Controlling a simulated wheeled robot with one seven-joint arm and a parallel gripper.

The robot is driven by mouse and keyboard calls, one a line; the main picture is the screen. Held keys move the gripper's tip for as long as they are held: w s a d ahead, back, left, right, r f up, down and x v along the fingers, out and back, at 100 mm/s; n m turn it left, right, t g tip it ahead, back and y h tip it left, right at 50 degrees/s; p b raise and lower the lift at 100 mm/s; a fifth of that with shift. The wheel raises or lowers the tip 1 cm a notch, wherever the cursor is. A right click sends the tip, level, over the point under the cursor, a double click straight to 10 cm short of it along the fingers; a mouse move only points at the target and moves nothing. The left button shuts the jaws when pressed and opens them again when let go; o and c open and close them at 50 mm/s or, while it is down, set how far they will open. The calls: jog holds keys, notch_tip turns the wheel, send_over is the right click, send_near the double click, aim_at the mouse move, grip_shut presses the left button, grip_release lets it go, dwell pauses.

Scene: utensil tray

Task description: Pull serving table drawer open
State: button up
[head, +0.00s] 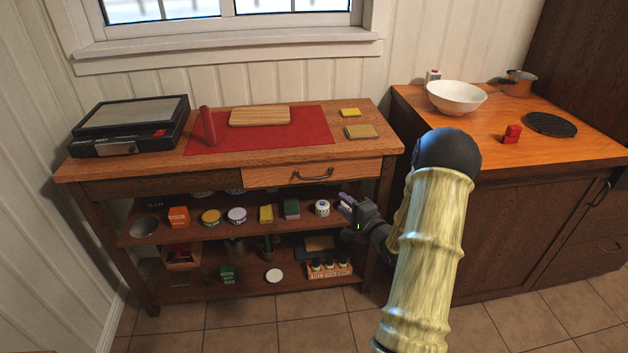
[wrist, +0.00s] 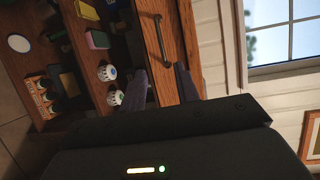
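The serving table (head: 90,172) stands under the window. Its drawer front (head: 265,176) is at the upper right, just below the tabletop, and looks closed. A dark bar handle (head: 312,176) is fixed across the drawer's middle; it also shows in the wrist view (wrist: 163,38). My gripper (head: 346,203) is to the lower right of the handle, in front of the shelf below the drawer. In the wrist view, its two fingers (wrist: 161,86) are apart with nothing between them. The handle lies beyond the fingertips and is not touched.
Lower shelves hold jars, boxes and a bottle crate (head: 330,270). A wooden counter (head: 470,130) stands to the right. The floor in front of the table is clear.

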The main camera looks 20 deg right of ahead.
aim_at(314, 179)
jog(key=w, duration=0.5)
jog(key=w+a+f, duration=0.1)
jog(key=w, duration=0.5)
jog(key=w+a+b, duration=0.1)
jog(key=w, duration=0.5)
jog(key=shift+f, duration=0.35)
jog(key=shift+s, duration=0.1)
grip_shut()
